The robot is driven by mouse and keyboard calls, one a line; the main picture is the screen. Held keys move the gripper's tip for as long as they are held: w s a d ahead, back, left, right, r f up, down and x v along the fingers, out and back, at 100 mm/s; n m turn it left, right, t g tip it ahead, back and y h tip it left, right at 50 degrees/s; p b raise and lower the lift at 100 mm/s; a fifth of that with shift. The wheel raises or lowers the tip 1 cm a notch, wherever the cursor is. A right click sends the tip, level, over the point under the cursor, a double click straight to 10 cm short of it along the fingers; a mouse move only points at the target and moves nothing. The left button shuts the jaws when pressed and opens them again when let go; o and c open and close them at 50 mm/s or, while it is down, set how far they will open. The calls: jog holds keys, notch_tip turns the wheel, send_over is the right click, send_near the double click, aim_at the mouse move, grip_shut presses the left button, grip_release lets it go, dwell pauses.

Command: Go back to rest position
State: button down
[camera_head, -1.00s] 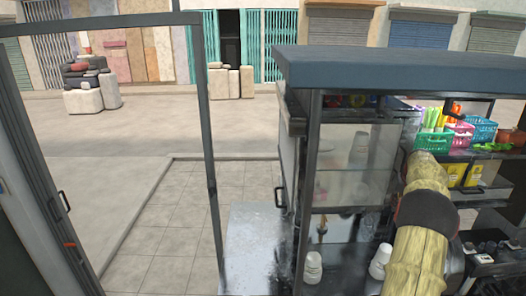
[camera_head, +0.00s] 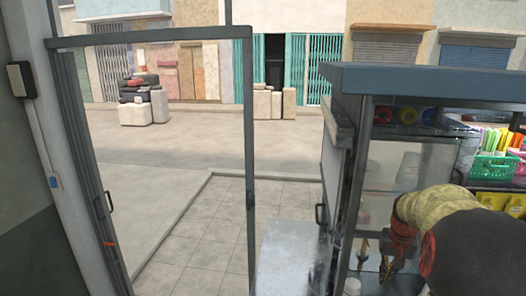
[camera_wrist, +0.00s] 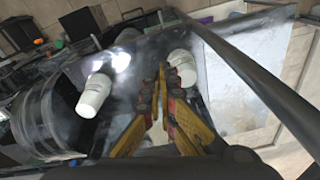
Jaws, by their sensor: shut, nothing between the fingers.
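My gripper (camera_head: 385,268) is at the lower right of the head view, in front of the glass-sided stall, with its fingers pointing down. In the wrist view the yellow and red fingers (camera_wrist: 163,75) are together with nothing between them. A white cup (camera_wrist: 94,95) lies to the left of the fingers in the wrist view. Another white cup (camera_wrist: 182,66) is just beyond the fingertips, and I cannot tell how far below them it is. My arm covers part of the stall's right side in the head view.
The stall's blue roof (camera_head: 430,80) and dark frame stand close around my arm. A green basket (camera_head: 492,167) sits on the shelf at right. A metal door frame (camera_head: 250,150) stands at left. Paved floor (camera_head: 205,235) is clear beyond it.

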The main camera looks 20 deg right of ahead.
jog(key=s+a+f+n+t+b, duration=0.1)
jog(key=s+a+n+b, duration=0.2)
jog(key=a, duration=1)
jog(key=s+a+f+n+t+b, duration=0.1)
jog(key=s+a+b, duration=0.4)
jog(key=a, duration=0.8)
jog(key=s+a+f+n+t+b, duration=0.2)
jog(key=s+a+n+b, duration=0.2)
jog(key=a, duration=1)
jog(key=shift+f+n+y+b, duration=0.4)
jog(key=shift+n+b, duration=0.1)
jog(key=shift+b, duration=0.2)
jog(key=shift+d, duration=0.1)
